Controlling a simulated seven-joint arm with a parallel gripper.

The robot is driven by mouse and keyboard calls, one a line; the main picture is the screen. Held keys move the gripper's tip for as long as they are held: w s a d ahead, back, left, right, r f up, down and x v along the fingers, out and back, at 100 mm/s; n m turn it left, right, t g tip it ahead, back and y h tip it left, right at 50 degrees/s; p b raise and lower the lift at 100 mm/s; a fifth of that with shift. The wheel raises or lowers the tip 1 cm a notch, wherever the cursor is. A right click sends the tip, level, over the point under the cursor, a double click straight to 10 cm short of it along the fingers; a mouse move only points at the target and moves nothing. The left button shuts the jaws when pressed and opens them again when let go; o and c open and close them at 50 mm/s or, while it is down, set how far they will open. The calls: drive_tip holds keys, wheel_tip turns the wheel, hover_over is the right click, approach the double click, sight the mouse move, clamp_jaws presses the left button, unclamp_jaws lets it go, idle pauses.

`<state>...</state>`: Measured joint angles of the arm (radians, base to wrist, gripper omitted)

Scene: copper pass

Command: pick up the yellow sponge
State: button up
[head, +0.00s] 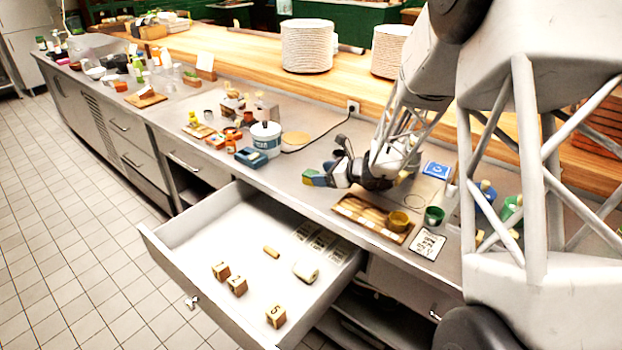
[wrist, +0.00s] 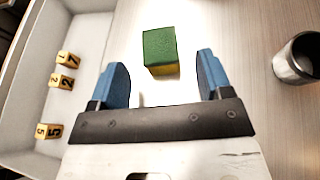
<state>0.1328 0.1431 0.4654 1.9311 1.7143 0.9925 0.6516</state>
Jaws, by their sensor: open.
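The sponge (wrist: 158,48) shows in the wrist view as a small block with a green top and a yellow side. It lies ahead of my gripper (wrist: 161,62), between the lines of its two blue fingers. The fingers are apart, with a gap on both sides of the sponge. In the head view my gripper (head: 327,177) is low over the counter behind the open drawer, with the sponge (head: 308,175) at its tips. I cannot tell how high the fingertips are above the counter.
An open drawer (head: 180,228) holds several numbered wooden blocks (head: 237,286) and a pale roll-like object (head: 306,271). A metal cup (wrist: 296,60) stands right of the sponge in the wrist view. A white-and-blue tub (head: 265,138) and a wooden board (head: 358,212) flank my gripper.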

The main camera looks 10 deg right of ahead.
sight(311, 173)
drive_tip(key=shift+f, duration=0.2)
drive_tip(key=shift+w+a, duration=0.1)
drive_tip(key=shift+a, duration=0.05)
drive_tip(key=shift+x, duration=2.35)
drive_tip(key=shift+c, duration=0.3)
drive_tip(key=c, duration=0.9)
